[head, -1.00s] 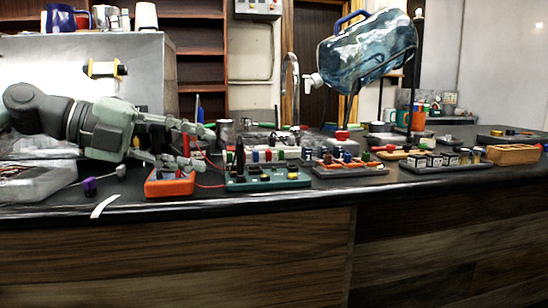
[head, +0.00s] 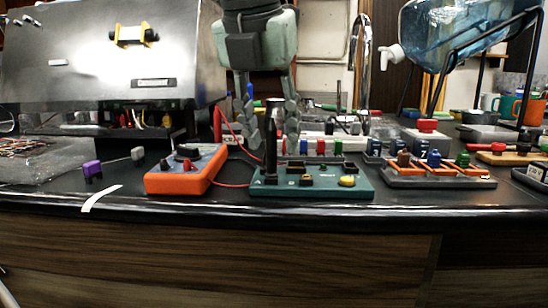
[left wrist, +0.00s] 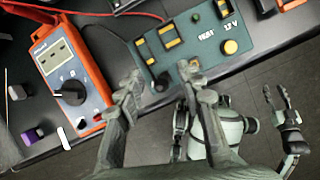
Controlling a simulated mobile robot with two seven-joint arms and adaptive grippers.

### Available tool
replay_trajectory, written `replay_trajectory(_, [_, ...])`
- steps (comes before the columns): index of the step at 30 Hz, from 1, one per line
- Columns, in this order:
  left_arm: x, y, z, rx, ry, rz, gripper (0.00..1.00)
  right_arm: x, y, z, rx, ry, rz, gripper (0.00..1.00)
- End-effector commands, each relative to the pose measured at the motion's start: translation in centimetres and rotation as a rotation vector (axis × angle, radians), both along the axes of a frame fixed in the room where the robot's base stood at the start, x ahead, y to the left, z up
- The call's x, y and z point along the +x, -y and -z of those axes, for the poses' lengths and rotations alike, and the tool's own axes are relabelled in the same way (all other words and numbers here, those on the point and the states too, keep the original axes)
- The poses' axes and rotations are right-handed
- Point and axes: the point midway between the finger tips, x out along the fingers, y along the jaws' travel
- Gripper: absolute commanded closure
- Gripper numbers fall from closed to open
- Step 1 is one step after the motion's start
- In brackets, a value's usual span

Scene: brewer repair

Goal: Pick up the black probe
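The black probe (head: 270,155) stands upright at the left end of the green test board (head: 325,187) in the head view. My left gripper (head: 267,128) points down from above, its fingers spread on either side of the probe's upper part in the picture. It looks open and empty. In the left wrist view, the open fingers (left wrist: 165,92) are over the board's near edge, with a dark round end (left wrist: 162,82) between them, probably the probe. My right gripper (left wrist: 283,118) shows only in the left wrist view, fingers apart, off the counter's front.
An orange multimeter (head: 187,170) lies left of the board. A red probe (head: 217,124) with a red lead stands behind. A purple-capped part (head: 92,168) and white strip (head: 101,198) lie left.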

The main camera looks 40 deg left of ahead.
Motion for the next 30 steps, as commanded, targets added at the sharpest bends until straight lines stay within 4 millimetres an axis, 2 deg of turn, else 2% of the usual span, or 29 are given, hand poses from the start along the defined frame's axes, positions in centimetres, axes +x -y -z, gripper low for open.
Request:
replay_trajectory(1, [0.2,0.0,1.0,-0.002,-0.005,0.001,0.63,0.2,-0.2,-0.1,0.003,0.009,-0.003,0.6])
replay_trajectory(6, [1.0,-0.2,3.0,-0.003,-0.001,0.0,0.63,0.6,-0.6,-0.5,0.014,0.039,-0.011,0.6])
replay_trajectory(15, [1.2,-0.3,3.4,-0.003,0.001,-0.001,0.63,0.7,-0.7,-0.7,0.017,0.047,-0.014,0.6])
replay_trajectory(24, [1.2,-0.3,3.4,-0.003,0.001,-0.001,1.0,0.7,-0.8,-0.7,0.017,0.046,-0.014,0.6])
replay_trajectory(30, [1.2,-0.3,3.4,-0.002,0.002,-0.001,1.0,0.7,-0.8,-0.7,0.017,0.046,-0.014,0.6])
